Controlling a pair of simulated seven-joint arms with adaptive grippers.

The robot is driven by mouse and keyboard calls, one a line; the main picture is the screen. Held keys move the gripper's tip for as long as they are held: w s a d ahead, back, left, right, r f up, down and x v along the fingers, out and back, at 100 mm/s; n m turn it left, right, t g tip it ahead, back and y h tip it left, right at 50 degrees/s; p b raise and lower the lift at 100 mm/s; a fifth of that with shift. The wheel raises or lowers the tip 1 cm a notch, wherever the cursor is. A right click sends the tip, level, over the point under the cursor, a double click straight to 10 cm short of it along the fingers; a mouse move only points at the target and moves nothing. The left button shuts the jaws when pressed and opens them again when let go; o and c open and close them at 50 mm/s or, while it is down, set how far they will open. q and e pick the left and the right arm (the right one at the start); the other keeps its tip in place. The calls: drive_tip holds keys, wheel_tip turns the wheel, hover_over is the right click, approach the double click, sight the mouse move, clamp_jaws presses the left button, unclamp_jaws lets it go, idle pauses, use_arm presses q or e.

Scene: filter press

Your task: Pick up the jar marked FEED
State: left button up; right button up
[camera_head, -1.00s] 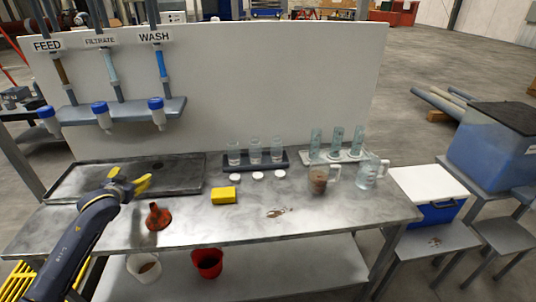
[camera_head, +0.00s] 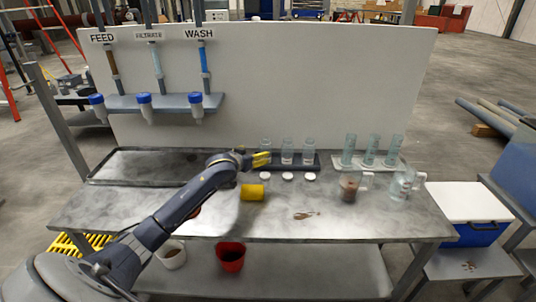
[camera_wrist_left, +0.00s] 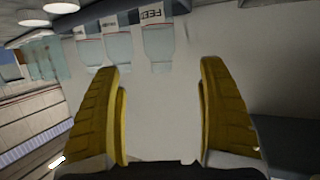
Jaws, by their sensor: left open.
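Three clear glass jars stand in a dark rack (camera_head: 319,162) at the back of the table. The left jar (camera_head: 265,145) is partly hidden by my left gripper (camera_head: 261,159), which is at the rack's left end. In the left wrist view the jar marked FEED (camera_wrist_left: 158,48) shows ahead, between the open yellow fingers (camera_wrist_left: 162,115) and beyond their tips. My left gripper is open and empty. My right gripper is not in view.
White lids (camera_head: 288,177) lie before the rack. A yellow block (camera_head: 252,192) lies nearer. The orange funnel is mostly hidden behind my arm. A white panel (camera_head: 320,80) rises behind.

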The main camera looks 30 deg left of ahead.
sight(263, 149)
use_arm(q)
drive_tip(key=shift+x, duration=6.3)
drive_tip(key=shift+d, duration=0.1)
drive_tip(key=shift+c, duration=0.4)
drive_tip(key=c, duration=1.2)
